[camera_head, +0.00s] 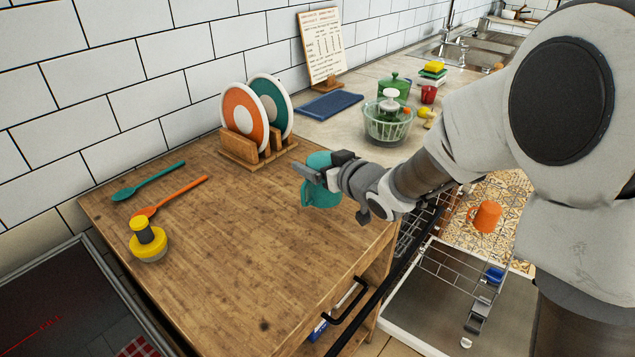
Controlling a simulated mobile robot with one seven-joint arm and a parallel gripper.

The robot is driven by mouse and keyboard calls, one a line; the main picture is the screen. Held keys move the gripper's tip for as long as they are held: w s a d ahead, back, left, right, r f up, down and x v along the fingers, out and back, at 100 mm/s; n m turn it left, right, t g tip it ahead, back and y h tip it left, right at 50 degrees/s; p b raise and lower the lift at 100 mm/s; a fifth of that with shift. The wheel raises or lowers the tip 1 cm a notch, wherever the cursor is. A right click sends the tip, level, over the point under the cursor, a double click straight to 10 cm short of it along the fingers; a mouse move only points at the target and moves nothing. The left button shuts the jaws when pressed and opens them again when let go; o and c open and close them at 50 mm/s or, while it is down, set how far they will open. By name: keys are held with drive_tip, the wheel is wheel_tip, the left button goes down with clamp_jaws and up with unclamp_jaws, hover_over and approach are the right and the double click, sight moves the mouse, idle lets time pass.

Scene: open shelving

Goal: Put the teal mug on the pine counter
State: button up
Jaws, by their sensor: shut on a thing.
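The teal mug (322,194) is in my gripper (318,177), near the right edge of the pine counter (235,265). My gripper is shut on the mug, and its fingers and wrist hide part of it. The mug is over the counter top near the plate rack. I cannot tell from this one view whether its base touches the wood or hangs a little above it. The front and middle of the counter are bare wood.
A wooden rack (245,147) holds an orange plate and a teal plate. A salad spinner (388,122) stands behind.

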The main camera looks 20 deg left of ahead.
drive_tip(key=shift+f+b, duration=0.6)
drive_tip(key=shift+f, duration=1.35)
drive_tip(key=shift+f, duration=0.15)
drive_tip(key=o, duration=1.3)
